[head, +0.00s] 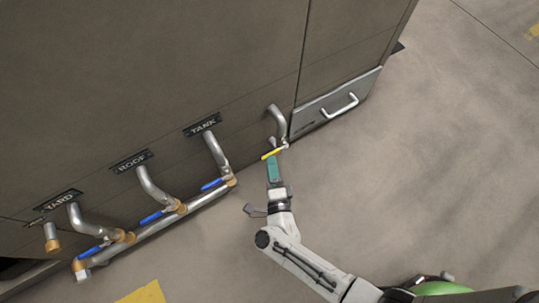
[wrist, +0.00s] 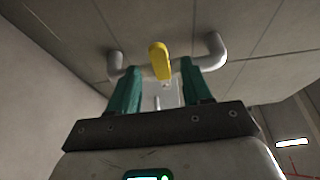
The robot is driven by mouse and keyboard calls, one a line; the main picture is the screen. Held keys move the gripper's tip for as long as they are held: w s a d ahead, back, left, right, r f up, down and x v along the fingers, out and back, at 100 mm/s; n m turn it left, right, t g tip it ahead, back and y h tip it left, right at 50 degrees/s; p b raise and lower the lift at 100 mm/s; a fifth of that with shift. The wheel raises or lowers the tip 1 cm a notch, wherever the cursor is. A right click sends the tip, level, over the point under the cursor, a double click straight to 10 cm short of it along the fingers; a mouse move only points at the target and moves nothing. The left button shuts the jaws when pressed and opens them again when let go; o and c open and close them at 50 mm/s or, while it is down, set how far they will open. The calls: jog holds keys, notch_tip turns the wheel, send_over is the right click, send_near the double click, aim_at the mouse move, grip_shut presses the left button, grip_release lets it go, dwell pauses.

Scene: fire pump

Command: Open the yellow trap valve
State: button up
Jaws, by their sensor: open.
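The yellow trap valve handle (head: 271,154) sits low on the cabinet front, on a short grey pipe (head: 277,121) that bends down from the panel. In the wrist view the yellow handle (wrist: 159,60) shows between the two green fingers, beyond or near their tips. My gripper (head: 273,160) reaches up to the handle from the front in the head view. In the wrist view my gripper (wrist: 160,75) is open, with one finger on each side of the handle. I cannot tell whether either finger touches it.
To the left, pipes labelled TANK (head: 205,125), ROOF (head: 132,162) and YARD (head: 60,200) carry blue-handled valves (head: 211,184) along a low manifold (head: 160,224). To the right is a grey panel with a handle (head: 340,106). The floor in front and right is clear.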

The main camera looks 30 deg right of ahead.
aim_at(275, 152)
jog(key=shift+b+x, duration=0.4)
jog(key=shift+x, duration=1.9)
grip_shut()
